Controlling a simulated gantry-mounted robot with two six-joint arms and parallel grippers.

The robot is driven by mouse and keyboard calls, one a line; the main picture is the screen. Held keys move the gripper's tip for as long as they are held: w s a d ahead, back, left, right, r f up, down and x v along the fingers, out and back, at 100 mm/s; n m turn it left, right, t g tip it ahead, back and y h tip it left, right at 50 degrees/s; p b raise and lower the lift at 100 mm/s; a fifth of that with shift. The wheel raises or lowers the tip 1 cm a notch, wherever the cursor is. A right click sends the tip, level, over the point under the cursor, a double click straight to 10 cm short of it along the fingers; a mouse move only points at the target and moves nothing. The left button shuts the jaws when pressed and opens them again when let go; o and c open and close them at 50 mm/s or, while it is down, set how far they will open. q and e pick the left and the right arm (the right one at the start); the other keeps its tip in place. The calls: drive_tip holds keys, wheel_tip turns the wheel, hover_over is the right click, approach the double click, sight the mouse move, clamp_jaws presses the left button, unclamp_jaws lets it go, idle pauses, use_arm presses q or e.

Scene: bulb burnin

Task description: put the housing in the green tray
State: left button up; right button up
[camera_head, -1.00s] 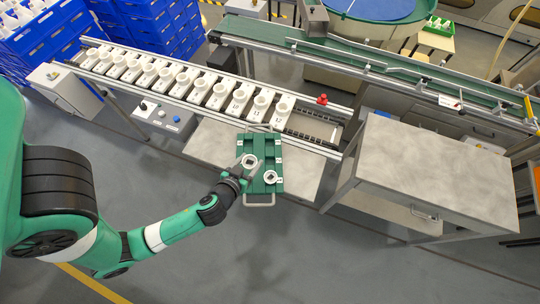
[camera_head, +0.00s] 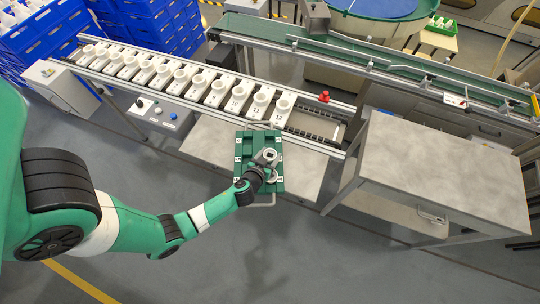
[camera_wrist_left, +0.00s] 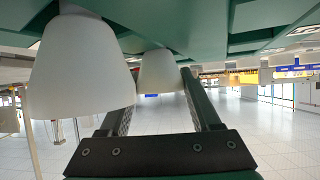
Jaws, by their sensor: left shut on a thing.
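The green tray (camera_head: 247,143) hangs at the near side of the conveyor, in the middle of the head view. My left gripper (camera_head: 261,162) is over it, shut on a white cup-shaped housing (camera_head: 269,155). In the left wrist view, which looks upside down, the held housing (camera_wrist_left: 160,72) sits between the two fingers, close against the green surface; whether it touches cannot be told. A second white housing (camera_wrist_left: 80,72) stands beside the fingers, outside them. In the head view my wrist partly covers the tray's near part. My right gripper is not in view.
A row of white fixtures with round cups (camera_head: 216,92) stands on the conveyor just behind the tray. A red button (camera_head: 324,97) is at its right end. A grey table (camera_head: 440,175) stands to the right. Blue crates (camera_head: 45,45) are at back left. Floor in front is clear.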

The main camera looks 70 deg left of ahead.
use_arm(q)
drive_tip(key=shift+f+b, duration=0.15)
drive_tip(key=shift+b, duration=0.15)
drive_tip(key=o, duration=1.3)
drive_tip(key=shift+s+d+r+p, duration=0.1)
drive_tip(key=shift+d+r+p, duration=0.05)
drive_tip(key=shift+r+p, duration=0.3)
drive_tip(key=p+v, duration=0.1)
drive_tip(key=v, duration=1)
drive_tip(key=shift+s+d, duration=0.2)
